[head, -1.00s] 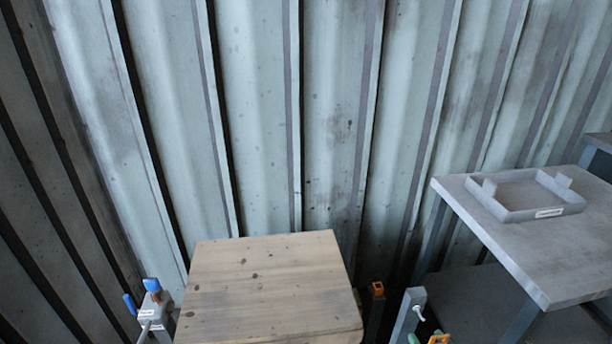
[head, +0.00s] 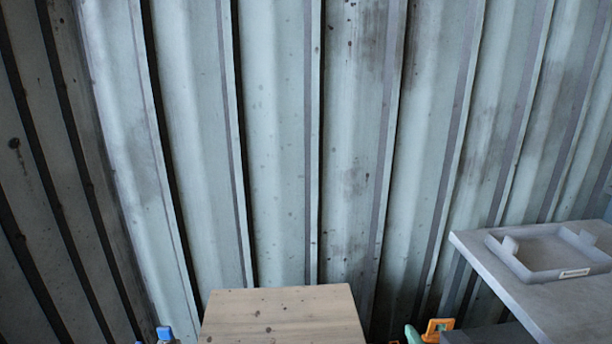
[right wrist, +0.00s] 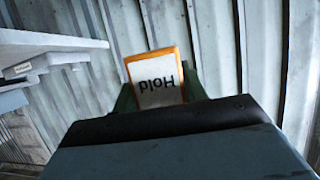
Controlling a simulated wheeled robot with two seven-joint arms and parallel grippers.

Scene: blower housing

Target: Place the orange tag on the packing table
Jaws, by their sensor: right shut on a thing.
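The orange tag (head: 438,327) shows at the bottom edge of the head view, right of centre. In the right wrist view the tag (right wrist: 156,80) has an orange rim and a white face with "Hold" upside down. My right gripper (right wrist: 158,98) is shut on it between green fingers; one green fingertip (head: 413,334) shows in the head view. A wooden-topped table (head: 282,312) stands at bottom centre, left of the tag. A grey table (head: 505,288) stands at the right. Which is the packing table is not marked.
A grey tray (head: 545,272) with a label sits on the grey table. The visible wooden top is bare. A blue-tipped object (head: 165,333) shows at the bottom left. A corrugated metal wall (head: 290,150) closes off the back.

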